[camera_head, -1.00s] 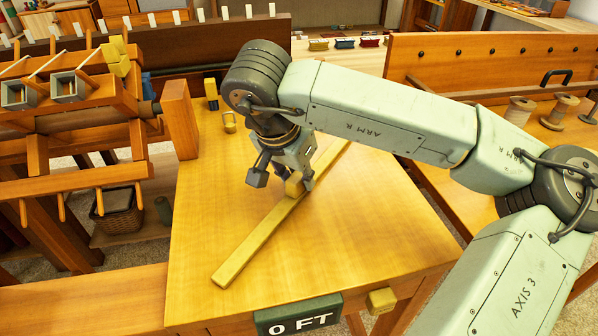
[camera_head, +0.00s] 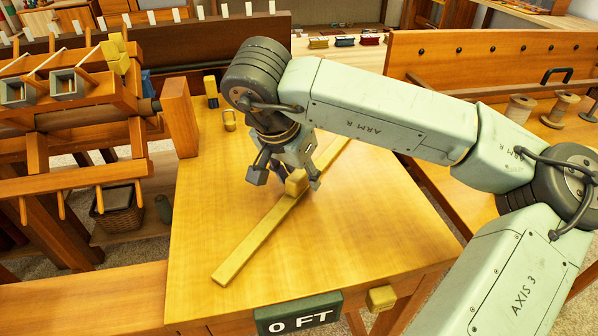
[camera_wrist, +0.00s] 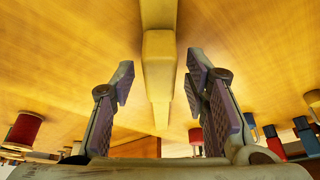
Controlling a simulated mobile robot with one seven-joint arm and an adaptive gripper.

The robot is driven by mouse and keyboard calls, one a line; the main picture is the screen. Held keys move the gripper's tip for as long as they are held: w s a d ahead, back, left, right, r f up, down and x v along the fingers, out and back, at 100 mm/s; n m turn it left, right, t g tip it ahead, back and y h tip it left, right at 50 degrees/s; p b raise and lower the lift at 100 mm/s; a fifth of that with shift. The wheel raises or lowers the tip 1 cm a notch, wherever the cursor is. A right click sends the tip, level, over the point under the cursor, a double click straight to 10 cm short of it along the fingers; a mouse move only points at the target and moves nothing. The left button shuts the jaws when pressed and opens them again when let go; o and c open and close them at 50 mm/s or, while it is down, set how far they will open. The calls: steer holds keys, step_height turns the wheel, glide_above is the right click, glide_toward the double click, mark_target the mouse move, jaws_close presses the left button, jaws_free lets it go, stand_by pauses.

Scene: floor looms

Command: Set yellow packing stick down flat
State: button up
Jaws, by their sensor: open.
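The yellow packing stick (camera_head: 253,238) lies flat and diagonally on the wooden table top, from front left to back right. A small yellow block (camera_head: 297,183) stands up from its middle like a grip. My gripper (camera_head: 285,181) is over the stick with its fingers spread on either side of the block. In the wrist view, the stick (camera_wrist: 158,12) and its block (camera_wrist: 159,48) run between the open fingers, with a gap on each side. My gripper and arm hide part of the stick's far half in the head view.
The table (camera_head: 370,250) is clear around the stick. A wooden loom frame (camera_head: 75,120) stands at the left. Thread spools (camera_head: 520,108) stand on a bench at the right. A "0 FT" sign (camera_head: 298,314) is on the front edge. A small yellow-topped item (camera_head: 211,90) stands at the back.

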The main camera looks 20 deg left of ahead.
steer(key=v, duration=1.2)
steer(key=shift+b, duration=0.45)
steer(key=shift+r, duration=0.15)
